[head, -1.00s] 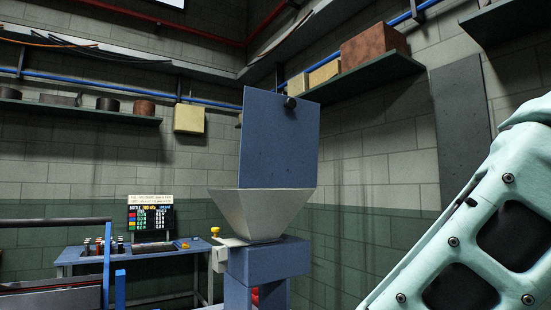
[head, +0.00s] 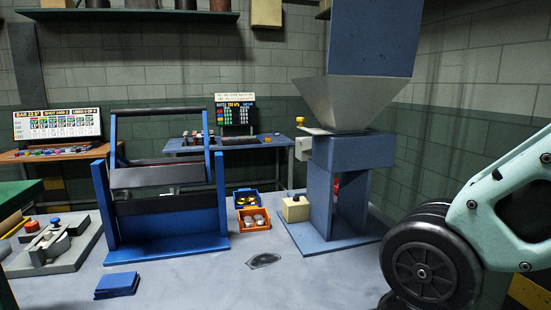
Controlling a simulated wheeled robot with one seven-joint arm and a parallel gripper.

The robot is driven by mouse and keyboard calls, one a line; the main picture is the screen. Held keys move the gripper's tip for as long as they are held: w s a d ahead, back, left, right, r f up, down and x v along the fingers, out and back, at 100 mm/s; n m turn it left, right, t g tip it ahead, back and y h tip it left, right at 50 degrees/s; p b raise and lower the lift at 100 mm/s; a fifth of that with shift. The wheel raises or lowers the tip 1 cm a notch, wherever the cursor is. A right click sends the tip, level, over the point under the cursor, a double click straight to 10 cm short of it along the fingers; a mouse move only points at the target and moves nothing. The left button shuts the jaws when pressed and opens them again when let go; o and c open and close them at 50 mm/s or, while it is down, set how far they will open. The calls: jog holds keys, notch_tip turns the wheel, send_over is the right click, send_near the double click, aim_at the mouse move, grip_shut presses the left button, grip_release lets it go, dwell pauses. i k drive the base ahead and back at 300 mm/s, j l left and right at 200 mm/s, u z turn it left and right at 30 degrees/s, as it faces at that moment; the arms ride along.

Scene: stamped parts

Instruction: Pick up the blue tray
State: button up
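A small blue tray (head: 236,206) with yellowish round parts in it stands on the grey bench top, between the blue frame and the blue hopper machine. An orange tray (head: 255,227) holding several silvery round parts sits just in front of it and hides part of its front. A flat blue block or stack (head: 117,286) lies nearer, at the bench's front left; I cannot tell what it is. My arm shows at the right edge, but my gripper is out of view.
The grey bench (head: 200,280) is mostly clear in front. A blue frame (head: 162,205) stands left of the trays, the hopper machine (head: 350,185) right. A small cream box (head: 295,208) sits beside the machine. A grey fixture (head: 50,250) with red and blue knobs is at left.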

aim_at(243, 197)
jog(key=i+u, duration=0.35)
jog(key=i, duration=0.45)
jog(key=i+l+u, duration=0.15)
jog(key=i+u, duration=0.25)
jog(key=i, duration=0.4)
